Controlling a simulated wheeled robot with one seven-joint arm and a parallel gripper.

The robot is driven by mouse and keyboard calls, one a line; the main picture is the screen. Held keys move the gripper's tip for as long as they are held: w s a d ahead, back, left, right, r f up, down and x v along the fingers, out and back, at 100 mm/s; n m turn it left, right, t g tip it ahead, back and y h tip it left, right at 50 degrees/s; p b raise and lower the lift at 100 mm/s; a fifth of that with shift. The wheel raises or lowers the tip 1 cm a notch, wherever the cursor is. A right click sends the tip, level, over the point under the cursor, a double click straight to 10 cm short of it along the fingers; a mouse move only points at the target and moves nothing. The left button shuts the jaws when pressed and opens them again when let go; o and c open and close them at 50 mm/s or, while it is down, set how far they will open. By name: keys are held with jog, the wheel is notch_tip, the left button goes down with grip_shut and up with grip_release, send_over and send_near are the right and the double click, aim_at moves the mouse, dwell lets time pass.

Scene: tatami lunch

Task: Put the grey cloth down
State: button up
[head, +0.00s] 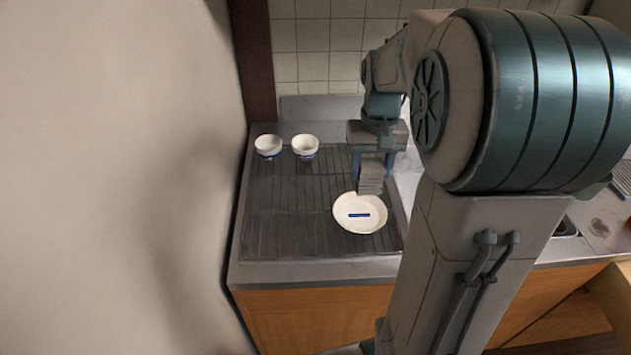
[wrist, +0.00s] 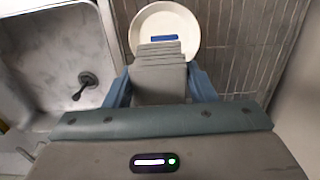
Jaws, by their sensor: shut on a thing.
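The grey cloth (head: 371,176) is a folded, layered grey block held between the fingers of my gripper (head: 373,172). In the wrist view the cloth (wrist: 160,75) sits between the two blue fingers of my gripper (wrist: 160,88), which is shut on it. My gripper points down over the right part of the dark ribbed drainboard (head: 290,215). The cloth's lower end overlaps the back rim of a white plate (head: 345,222) in the picture. I cannot tell whether it touches the plate or hangs above it.
The plate has a blue bar-shaped mark (head: 359,215). Two white bowls with blue bases, a left one (head: 268,145) and a right one (head: 305,144), stand at the back left. The drainboard's front left is clear. A sink (wrist: 55,50) lies left in the wrist view.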

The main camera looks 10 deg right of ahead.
jog(key=shift+w+a+f+p, duration=0.4)
jog(key=shift+w+a+f, duration=0.65)
jog(key=shift+a+f, duration=0.6)
jog(key=shift+w+a+f+p, duration=0.35)
jog(key=shift+w+a+f, duration=0.65)
jog(key=shift+a+f, duration=0.65)
jog(key=shift+w+a+f+p, duration=0.4)
jog(key=shift+w+a+f, duration=0.8)
jog(key=shift+f, duration=0.8)
jog(key=shift+s+a, duration=0.1)
jog(key=shift+s, duration=0.05)
jog(key=shift+f, duration=0.2)
jog(key=o, duration=0.9)
jog(key=shift+r, duration=0.15)
